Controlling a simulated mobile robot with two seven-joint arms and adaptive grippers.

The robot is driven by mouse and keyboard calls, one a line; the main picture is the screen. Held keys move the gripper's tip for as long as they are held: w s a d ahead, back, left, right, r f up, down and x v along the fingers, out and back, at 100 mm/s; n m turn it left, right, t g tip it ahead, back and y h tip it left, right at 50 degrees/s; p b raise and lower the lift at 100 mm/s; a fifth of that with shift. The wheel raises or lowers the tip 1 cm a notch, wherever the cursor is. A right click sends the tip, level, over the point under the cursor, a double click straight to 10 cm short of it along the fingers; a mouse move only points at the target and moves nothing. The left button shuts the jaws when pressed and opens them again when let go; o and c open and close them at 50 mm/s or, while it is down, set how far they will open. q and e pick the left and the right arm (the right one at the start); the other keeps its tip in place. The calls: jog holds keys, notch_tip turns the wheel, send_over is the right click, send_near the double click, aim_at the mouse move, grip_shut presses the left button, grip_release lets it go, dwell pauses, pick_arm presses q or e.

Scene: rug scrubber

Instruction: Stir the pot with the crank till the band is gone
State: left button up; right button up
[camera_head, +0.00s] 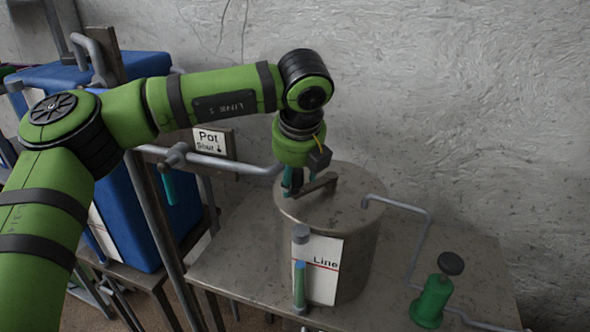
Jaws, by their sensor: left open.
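A grey metal pot (360,255) stands on the table with a lid on top. A dark crank (318,186) lies across the lid, partly hidden by my gripper. A clear tube (300,272) with teal-green content stands at the pot's front, beside a white label reading "Line" (325,265) with a red line. I cannot make out a separate band in the tube. My left gripper (292,184) points down at the lid beside the crank's left end, open; whether it touches the crank I cannot tell. My right gripper is not in view.
A blue container (140,225) stands at the left, behind my left arm. A sign (213,142) reads "Pot" and has a smaller line below. Grey pipes run to the pot. A green pump-like body with a black knob (450,264) stands right. Some metal tabletop (235,270) is bare left of the pot.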

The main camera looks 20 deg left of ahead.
pick_arm(q)
jog(key=shift+a, duration=0.1)
grip_shut()
jog(key=shift+r, duration=0.15)
dwell(0.4)
